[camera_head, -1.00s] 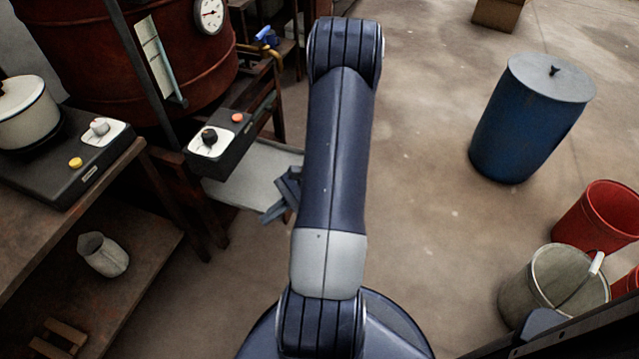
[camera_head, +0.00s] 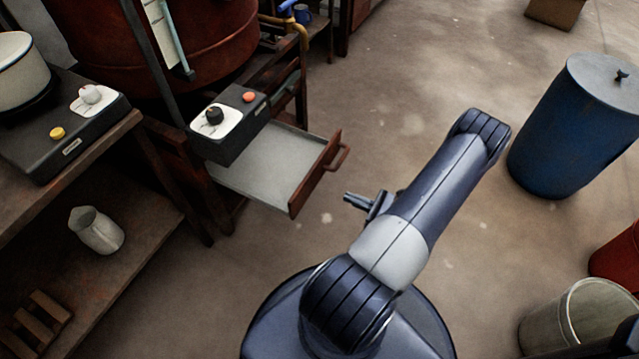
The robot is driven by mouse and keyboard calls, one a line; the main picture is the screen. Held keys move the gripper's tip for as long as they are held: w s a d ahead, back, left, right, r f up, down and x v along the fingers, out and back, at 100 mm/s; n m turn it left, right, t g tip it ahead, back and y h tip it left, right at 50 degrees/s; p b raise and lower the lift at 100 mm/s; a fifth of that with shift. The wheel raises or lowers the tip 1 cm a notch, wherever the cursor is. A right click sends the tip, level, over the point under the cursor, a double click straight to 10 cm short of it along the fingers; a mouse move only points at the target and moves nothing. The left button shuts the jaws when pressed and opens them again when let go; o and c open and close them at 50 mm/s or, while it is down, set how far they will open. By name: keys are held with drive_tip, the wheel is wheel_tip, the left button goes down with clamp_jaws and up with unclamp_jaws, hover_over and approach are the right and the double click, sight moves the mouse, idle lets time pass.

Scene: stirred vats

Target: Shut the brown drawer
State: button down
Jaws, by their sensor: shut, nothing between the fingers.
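The brown drawer (camera_head: 316,176) stands pulled out to the right from under the red vat's stand. Its front is brown with a bar handle (camera_head: 343,157), and its pale grey inside is empty. My gripper (camera_head: 350,199) is shut and empty, to the right of the drawer front and a little nearer to me, apart from it in the picture. Part of my gripper is hidden behind my arm.
A black control box (camera_head: 228,122) with a dial and orange button juts over the drawer. A blue barrel (camera_head: 575,125) stands at right, with a grey bucket (camera_head: 575,318) below it. A shelved bench (camera_head: 130,170) is at left. Floor between is clear.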

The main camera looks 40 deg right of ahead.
sight(308, 180)
drive_tip(key=b+x, duration=0.1)
drive_tip(key=x, duration=1)
drive_tip(key=shift+w+a+b, duration=0.1)
drive_tip(key=shift+w+b, duration=0.1)
drive_tip(key=shift+b, duration=0.2)
